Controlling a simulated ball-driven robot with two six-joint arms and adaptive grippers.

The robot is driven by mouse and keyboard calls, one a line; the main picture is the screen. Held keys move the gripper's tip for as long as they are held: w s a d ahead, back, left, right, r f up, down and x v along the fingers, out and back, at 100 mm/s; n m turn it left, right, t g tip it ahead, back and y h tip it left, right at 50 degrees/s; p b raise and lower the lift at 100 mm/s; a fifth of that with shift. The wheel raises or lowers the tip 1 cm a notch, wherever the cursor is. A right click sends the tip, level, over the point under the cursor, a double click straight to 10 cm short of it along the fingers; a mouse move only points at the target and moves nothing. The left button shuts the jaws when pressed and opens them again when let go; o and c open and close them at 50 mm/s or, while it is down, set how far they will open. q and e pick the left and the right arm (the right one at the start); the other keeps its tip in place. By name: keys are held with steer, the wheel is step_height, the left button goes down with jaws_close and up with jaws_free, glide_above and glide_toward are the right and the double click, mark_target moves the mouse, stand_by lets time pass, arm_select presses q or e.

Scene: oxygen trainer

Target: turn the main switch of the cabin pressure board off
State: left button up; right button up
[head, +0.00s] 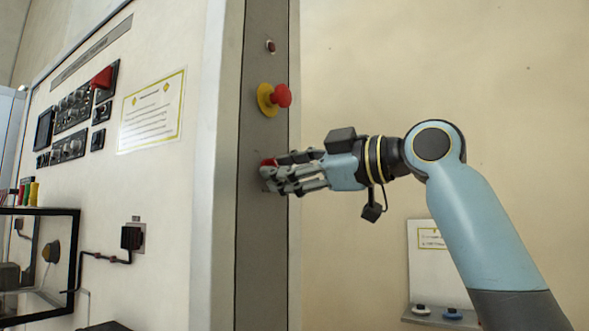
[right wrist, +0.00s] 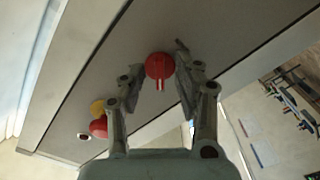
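The main switch is a round red knob with a white mark (right wrist: 159,67) on the grey side strip of the cabinet. In the head view only a bit of the red knob (head: 268,162) shows behind my fingers. My right gripper (head: 267,178) reaches in from the right, at the strip. In the right wrist view its fingers (right wrist: 160,58) stand on either side of the knob, spread, with narrow gaps; no firm contact shows. The mark points toward the palm in that view. My left gripper is not in view.
A red mushroom button on a yellow base (head: 279,96) sits just above on the same strip, with a small dark red lamp (head: 270,46) higher up. The front panel (head: 175,200) carries instruments and a notice.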

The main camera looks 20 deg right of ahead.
steer(key=v, duration=1.2)
steer(key=shift+f, duration=0.1)
stand_by(0.5)
